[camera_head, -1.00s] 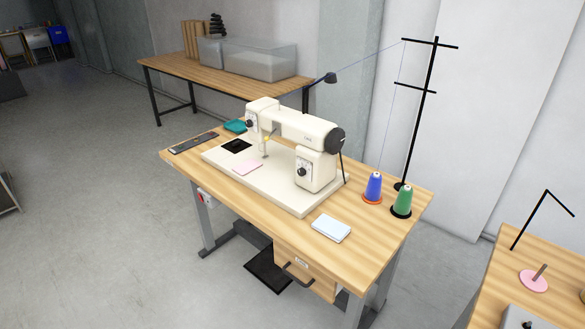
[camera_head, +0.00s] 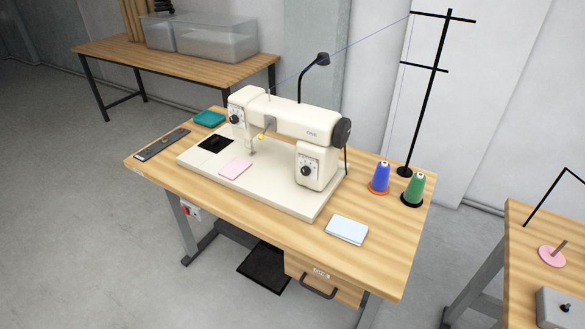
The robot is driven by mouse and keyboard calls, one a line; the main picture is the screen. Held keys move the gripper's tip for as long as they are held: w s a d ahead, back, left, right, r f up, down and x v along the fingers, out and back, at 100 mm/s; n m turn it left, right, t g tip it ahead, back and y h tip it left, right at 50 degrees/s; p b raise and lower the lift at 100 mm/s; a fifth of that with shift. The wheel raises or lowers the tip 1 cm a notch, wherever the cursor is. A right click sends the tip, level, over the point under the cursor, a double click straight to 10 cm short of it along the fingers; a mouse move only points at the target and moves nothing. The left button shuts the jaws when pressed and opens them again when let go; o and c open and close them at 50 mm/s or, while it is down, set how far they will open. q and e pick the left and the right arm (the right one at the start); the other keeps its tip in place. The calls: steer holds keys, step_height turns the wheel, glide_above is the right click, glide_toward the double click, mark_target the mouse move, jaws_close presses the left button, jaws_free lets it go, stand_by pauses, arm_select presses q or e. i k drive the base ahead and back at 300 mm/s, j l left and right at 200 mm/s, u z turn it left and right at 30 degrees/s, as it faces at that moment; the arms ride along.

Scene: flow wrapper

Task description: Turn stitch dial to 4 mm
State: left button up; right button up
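A cream sewing machine (camera_head: 285,120) stands on a wooden sewing table (camera_head: 390,265). A black-knobbed dial (camera_head: 306,170) sits on the front of its right pillar. A second dial (camera_head: 234,116) sits on the head at the left end. The marks on both dials are too small to read, and I cannot tell which is the stitch dial. A black handwheel (camera_head: 342,132) is on the right end. Neither of my grippers shows in this view.
Blue (camera_head: 380,177) and green (camera_head: 414,188) thread cones stand right, near a tall black thread stand (camera_head: 425,105). A drawer (camera_head: 320,278) hangs below. Open floor lies left and in front.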

mark_target(305, 171)
steer(key=i+j+z, duration=0.1)
steer(key=j, duration=0.25)
steer(key=i+j, duration=0.2)
steer(key=j, duration=0.15)
steer(key=i+j+z, duration=0.15)
steer(key=j, duration=0.2)
steer(key=i+j, duration=0.15)
steer(key=j, duration=0.25)
steer(key=i+j+z, duration=0.15)
steer(key=j, duration=0.2)
